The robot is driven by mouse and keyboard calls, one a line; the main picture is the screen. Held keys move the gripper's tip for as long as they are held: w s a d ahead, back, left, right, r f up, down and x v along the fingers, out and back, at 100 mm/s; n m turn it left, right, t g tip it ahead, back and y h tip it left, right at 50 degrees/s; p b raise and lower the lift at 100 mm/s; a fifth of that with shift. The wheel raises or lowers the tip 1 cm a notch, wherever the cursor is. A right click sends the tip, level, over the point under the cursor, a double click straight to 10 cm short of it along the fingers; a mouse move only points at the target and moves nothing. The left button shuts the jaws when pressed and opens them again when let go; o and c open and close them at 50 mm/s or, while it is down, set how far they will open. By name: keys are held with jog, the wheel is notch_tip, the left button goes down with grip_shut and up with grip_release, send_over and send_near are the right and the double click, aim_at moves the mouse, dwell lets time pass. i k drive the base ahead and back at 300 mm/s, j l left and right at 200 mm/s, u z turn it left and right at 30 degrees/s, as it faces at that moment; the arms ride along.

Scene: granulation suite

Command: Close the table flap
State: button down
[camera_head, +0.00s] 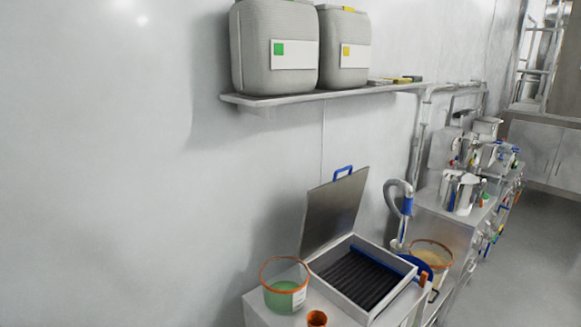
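The table flap (335,211) is a flat grey metal lid with a blue handle (343,173) on its top edge. It stands raised and tilted back towards the wall, at the rear left side of a shallow open metal frame (326,287) with dark slats (362,277) inside. The frame sits in the top of a metal table (262,312) at the lower middle. My gripper is not in view.
A curved hose (394,200) and a tan-filled container (432,256) are right. A shelf (290,97) with two canisters (275,60) hangs above.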

aim_at(332, 208)
jog(key=i+l+u, duration=0.15)
jog(key=i+l, duration=0.7)
jog(key=i, duration=0.1)
